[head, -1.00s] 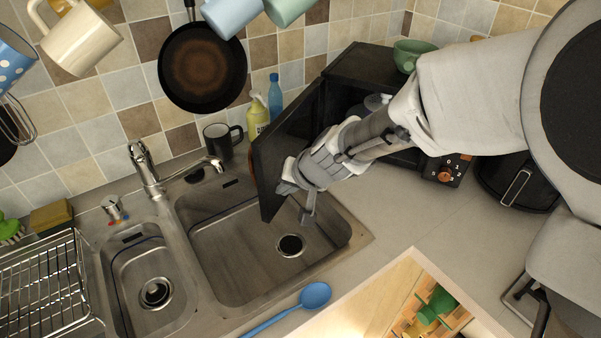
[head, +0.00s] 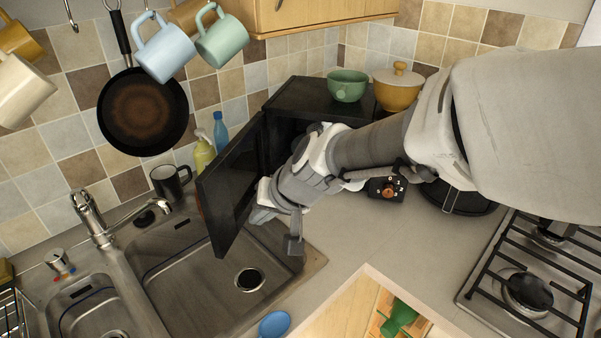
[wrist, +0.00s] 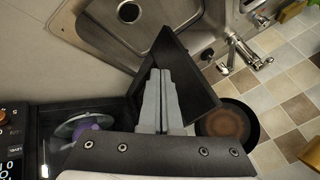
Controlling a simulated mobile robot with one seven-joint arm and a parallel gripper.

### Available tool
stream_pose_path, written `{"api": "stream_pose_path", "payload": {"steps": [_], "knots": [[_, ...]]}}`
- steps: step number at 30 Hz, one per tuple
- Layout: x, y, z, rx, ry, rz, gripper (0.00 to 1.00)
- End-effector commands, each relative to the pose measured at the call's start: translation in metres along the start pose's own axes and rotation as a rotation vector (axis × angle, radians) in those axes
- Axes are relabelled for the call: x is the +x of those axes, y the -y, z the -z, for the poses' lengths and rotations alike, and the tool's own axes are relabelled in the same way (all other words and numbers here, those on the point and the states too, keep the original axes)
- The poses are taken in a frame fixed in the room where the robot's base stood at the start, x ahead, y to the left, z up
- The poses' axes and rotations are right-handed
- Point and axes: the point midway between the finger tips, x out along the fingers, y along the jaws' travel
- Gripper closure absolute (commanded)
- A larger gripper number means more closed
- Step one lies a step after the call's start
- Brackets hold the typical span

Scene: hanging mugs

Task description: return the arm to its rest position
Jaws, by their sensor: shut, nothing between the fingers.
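My gripper (head: 262,212) is shut and empty. In the head view it is beside the open black microwave door (head: 230,190), above the right side of the sink, with my arm reaching in from the right. In the wrist view the two grey fingers (wrist: 160,74) lie together, in front of the dark door (wrist: 178,62). I cannot tell whether they touch the door. My forearm crosses in front of the microwave (head: 300,97) and hides part of its opening.
The steel sink (head: 165,262) lies below. A black mug (head: 170,182) stands behind it. A pan (head: 135,112) and mugs, one blue (head: 165,50), one green (head: 222,40), hang at the upper left. A green bowl (head: 347,86) and yellow pot (head: 397,90) top the microwave. A stove (head: 530,285) is right.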

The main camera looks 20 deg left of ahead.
Motion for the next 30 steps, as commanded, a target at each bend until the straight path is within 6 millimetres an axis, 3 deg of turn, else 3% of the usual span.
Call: {"api": "stream_pose_path", "payload": {"steps": [8, 14, 20, 24, 30], "knots": [[-0.026, -0.007, 0.0, 0.001, -0.01, -0.014, 1.0], [-0.089, -0.058, -0.003, 0.017, -0.051, -0.107, 1.0], [-0.163, -0.12, -0.033, 0.058, -0.086, -0.257, 1.0], [-0.209, -0.158, -0.066, 0.107, -0.102, -0.375, 1.0], [-0.257, -0.197, -0.117, 0.187, -0.114, -0.529, 1.0]]}}
